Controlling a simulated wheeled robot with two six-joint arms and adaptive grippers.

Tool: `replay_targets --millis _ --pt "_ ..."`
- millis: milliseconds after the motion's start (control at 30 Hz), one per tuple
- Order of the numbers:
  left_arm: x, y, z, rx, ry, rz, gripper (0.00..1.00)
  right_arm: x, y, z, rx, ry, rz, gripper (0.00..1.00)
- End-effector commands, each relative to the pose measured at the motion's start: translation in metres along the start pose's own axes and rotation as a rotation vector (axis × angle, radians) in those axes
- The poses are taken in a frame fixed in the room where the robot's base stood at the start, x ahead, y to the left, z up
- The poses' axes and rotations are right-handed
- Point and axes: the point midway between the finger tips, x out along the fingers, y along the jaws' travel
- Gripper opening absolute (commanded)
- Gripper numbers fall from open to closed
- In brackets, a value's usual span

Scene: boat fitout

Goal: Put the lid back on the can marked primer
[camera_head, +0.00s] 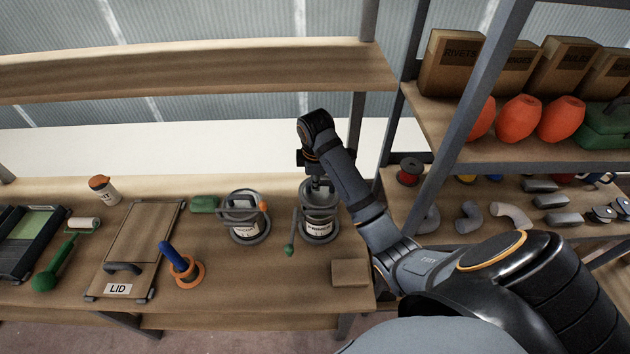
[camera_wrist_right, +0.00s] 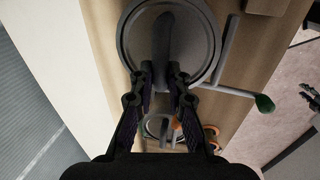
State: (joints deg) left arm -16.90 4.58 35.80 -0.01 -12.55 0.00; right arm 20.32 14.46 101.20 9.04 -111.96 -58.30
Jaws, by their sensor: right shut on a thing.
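The can marked primer (camera_head: 319,229) stands upright on the workbench. A round grey lid (camera_wrist_right: 136,40) with a raised bar handle fills the top of the right wrist view. My right gripper (camera_head: 316,180) is directly above the primer can, pointing down. In the right wrist view its fingers (camera_wrist_right: 161,84) are shut on the lid's handle. The lid is at the can's top; I cannot tell whether it touches the rim or sits level.
A second can (camera_head: 246,231) stands just left. A grey bar with a green knob (camera_head: 289,250) is beside the primer can; the knob (camera_wrist_right: 264,103) shows in the wrist view. A wooden block (camera_head: 350,272) lies front right. A board marked LID (camera_head: 135,235) lies left.

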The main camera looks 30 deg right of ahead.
Motion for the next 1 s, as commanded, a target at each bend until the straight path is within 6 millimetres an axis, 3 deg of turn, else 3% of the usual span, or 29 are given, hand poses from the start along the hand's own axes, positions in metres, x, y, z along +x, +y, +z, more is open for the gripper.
replay_targets --millis 33,267,333,500,1000 --pt "0.015 0.007 0.005 -0.003 -0.005 0.007 0.4 0.013 -0.002 0.0 0.0 0.001 0.001 0.0" --pt "0.045 0.009 0.015 -0.002 -0.015 0.007 0.4 0.036 -0.007 0.0 0.0 0.002 0.001 0.0" --pt "0.037 0.006 0.014 -0.001 -0.016 0.004 0.4 0.037 -0.008 0.0 0.0 0.0 -0.002 0.0" --pt "0.036 0.002 0.013 0.001 -0.015 -0.001 0.4 0.046 -0.009 0.0 0.0 0.001 0.0 0.0" --pt "0.035 0.002 0.01 0.001 -0.009 0.0 0.4 0.046 -0.009 0.0 0.0 0.001 0.0 0.0"
